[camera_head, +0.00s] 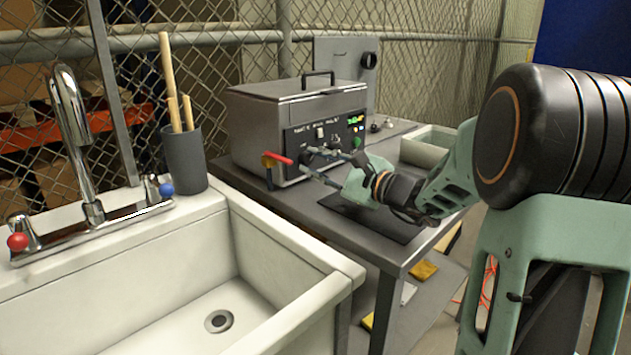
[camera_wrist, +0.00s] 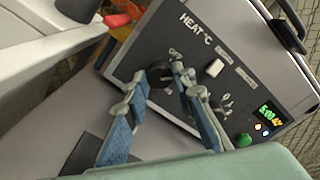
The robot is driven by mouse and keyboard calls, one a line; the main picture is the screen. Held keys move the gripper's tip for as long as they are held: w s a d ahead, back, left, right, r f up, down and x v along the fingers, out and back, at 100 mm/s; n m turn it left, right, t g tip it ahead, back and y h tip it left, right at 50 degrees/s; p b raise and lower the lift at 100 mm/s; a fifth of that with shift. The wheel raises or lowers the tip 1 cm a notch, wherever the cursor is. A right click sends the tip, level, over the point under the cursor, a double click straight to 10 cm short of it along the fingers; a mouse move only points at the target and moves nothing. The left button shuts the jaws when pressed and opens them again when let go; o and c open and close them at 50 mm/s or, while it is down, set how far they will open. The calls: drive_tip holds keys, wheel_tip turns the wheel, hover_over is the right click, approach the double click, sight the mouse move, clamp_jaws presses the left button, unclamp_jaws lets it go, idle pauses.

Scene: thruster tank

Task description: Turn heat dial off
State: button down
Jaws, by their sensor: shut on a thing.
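The heat dial (camera_wrist: 160,96) is a black round knob on the dark front panel (camera_wrist: 208,28) of a grey metal tank, below the "HEAT °C" label. In the wrist view my gripper (camera_wrist: 165,75) has one finger on each side of the dial, shut on it. The fingers partly cover the dial, so its pointer cannot be read. An "OFF" mark shows just above the fingertips. In the head view the tank (camera_head: 262,118) stands on a grey table, and my gripper (camera_head: 317,160) reaches its front panel from the right.
A white switch (camera_wrist: 214,68), a green button (camera_wrist: 243,140) and a lit display (camera_wrist: 269,117) share the panel. A white sink (camera_head: 290,240) lies left; a dark mat (camera_head: 385,222) lies beneath my gripper.

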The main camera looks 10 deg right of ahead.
drive_tip(key=n+b, duration=0.1)
drive_tip(key=n, duration=0.2)
drive_tip(key=shift+f+n+b, duration=0.1)
drive_tip(key=shift+n+b, duration=0.2)
drive_tip(key=shift+b, duration=0.05)
drive_tip(key=n, duration=0.5)
idle(0.4)
drive_tip(key=c, duration=1.6)
unclamp_jaws()
drive_tip(key=v, duration=1.2)
drive_tip(key=shift+s, duration=0.1)
